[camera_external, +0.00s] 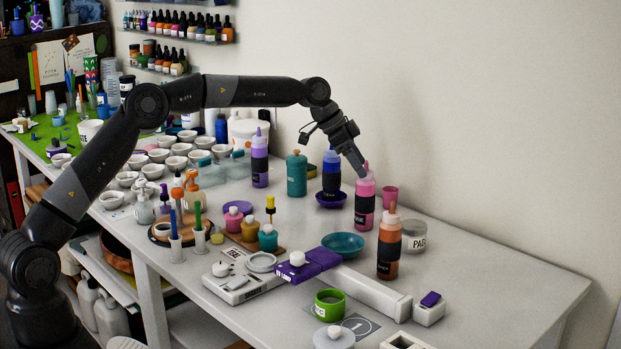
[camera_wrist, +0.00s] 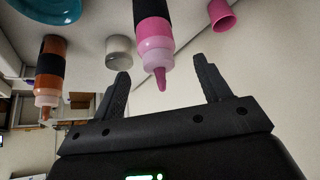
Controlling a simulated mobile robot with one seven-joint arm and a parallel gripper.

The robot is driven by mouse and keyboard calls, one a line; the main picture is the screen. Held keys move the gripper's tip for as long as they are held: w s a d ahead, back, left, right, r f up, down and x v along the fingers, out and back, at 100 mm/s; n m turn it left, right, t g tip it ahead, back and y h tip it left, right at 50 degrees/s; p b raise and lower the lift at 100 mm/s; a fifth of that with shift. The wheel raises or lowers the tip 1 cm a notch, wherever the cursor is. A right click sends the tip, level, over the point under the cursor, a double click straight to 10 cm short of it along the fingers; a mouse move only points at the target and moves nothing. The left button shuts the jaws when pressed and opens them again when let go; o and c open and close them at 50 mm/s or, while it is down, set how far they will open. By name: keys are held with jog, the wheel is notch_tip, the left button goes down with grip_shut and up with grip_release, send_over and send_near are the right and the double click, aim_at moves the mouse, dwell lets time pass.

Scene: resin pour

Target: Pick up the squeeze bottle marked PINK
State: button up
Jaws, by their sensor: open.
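The pink squeeze bottle (camera_external: 364,204) stands upright near the back edge of the white table. It has a black label band whose lettering is too small to read for certain. In the wrist view the pink bottle (camera_wrist: 154,38) shows with its nozzle pointing between my two fingers. My gripper (camera_external: 358,163) is open at the bottle's nozzle, with its fingers reaching down toward the top. In the wrist view my gripper (camera_wrist: 165,80) has its fingers apart on either side of the nozzle, with nothing held.
An orange-brown bottle (camera_external: 388,246), a clear lidded jar (camera_external: 414,237) and a pink cup (camera_external: 389,196) stand close by. A blue bottle (camera_external: 331,172) in a purple dish is to the left. A teal bowl (camera_external: 343,244) lies in front. The table's right end is clear.

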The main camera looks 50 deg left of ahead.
aim_at(365, 195)
jog(key=x, duration=0.5)
jog(key=shift+s+a+f, duration=0.1)
jog(key=shift+s+f, duration=0.05)
jog(key=shift+s, duration=0.1)
jog(key=c, duration=1.5)
